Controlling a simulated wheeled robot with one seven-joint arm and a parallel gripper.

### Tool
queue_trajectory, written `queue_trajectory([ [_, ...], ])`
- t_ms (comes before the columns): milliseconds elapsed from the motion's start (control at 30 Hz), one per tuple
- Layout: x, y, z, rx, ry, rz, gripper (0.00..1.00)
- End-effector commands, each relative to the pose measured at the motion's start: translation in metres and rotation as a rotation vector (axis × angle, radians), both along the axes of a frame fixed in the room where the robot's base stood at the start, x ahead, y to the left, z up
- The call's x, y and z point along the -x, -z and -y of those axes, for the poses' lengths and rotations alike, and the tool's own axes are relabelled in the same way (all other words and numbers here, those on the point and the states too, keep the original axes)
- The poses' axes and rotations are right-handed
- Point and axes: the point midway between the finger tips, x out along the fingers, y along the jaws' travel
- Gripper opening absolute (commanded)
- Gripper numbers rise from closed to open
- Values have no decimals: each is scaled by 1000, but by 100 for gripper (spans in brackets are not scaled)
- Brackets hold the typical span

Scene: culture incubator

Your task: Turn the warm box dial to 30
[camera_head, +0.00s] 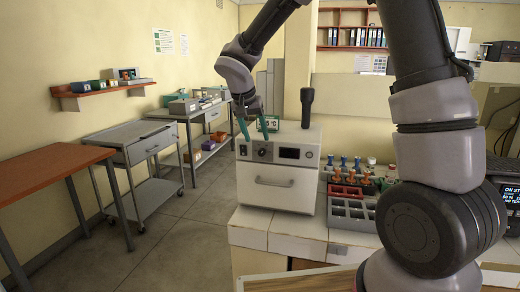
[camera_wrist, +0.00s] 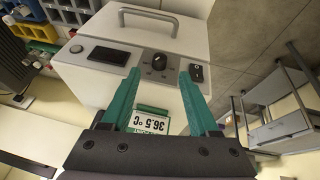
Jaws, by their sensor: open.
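The warm box (camera_head: 278,199) is a white cabinet on the counter, with a handle across its front. Its round black dial (camera_head: 263,152) sits on the upper front panel, between a black switch (camera_head: 243,149) and a dark display (camera_head: 289,153). In the wrist view the dial (camera_wrist: 158,61) lies just beyond and between my fingertips. My gripper (camera_head: 254,137) is open with green fingers, above and in front of the panel; it also shows in the wrist view (camera_wrist: 158,80). I see no contact with the dial. A small sign reading 36.5 °C (camera_wrist: 148,122) shows upside down between the fingers.
A black upright object (camera_head: 307,107) stands on top of the box. A grey rack (camera_head: 349,208) with coloured items is to its right. An orange table (camera_head: 45,172) and a grey cart (camera_head: 135,145) stand to the left, with open floor between them and the counter.

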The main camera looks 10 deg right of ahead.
Motion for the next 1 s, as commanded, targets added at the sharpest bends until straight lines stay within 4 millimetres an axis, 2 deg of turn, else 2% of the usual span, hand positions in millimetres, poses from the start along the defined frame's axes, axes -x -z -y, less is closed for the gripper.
queue_trajectory([
  [100, -7, 23, 7, 2, 1, -5, 61],
  [300, -16, 48, 14, 1, 0, -2, 61],
  [500, -19, 56, 16, -1, -1, 0, 61],
  [733, -19, 56, 16, -1, 0, 0, 61],
  [800, -19, 56, 16, -1, 0, -1, 34],
  [900, -19, 56, 16, -1, 0, -1, 0],
  [1000, -19, 56, 16, -1, 0, -1, 0],
])
